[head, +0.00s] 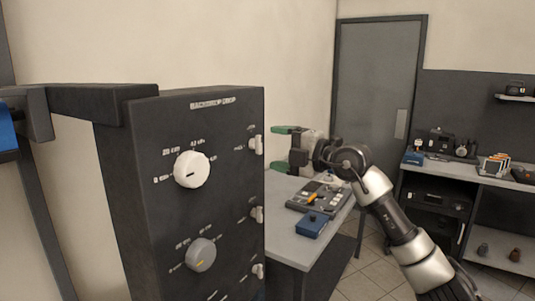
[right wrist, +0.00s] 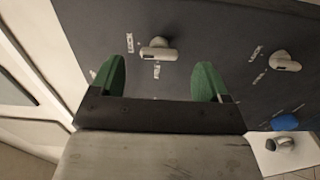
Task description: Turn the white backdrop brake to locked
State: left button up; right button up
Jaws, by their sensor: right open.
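A dark control panel (head: 140,200) stands close at the left in the head view. I cannot read which is the white backdrop brake. My right gripper (head: 281,149) is open, green fingertips toward the panel's upper right. In the right wrist view, a pale lever (right wrist: 157,50) lies beyond the gap between the open fingers (right wrist: 161,80), apparently untouched. My left gripper is out of view.
A grey table (head: 285,210) behind the panel holds a console (head: 318,196) and a blue box (head: 311,225). A dark arm (head: 75,98) joins the panel at left. A second lever (right wrist: 285,62) shows in the wrist view. Shelves with gear (head: 470,165) stand at right.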

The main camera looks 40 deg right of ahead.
jog(key=b+v, duration=0.3)
jog(key=v, duration=0.4)
dwell(0.3)
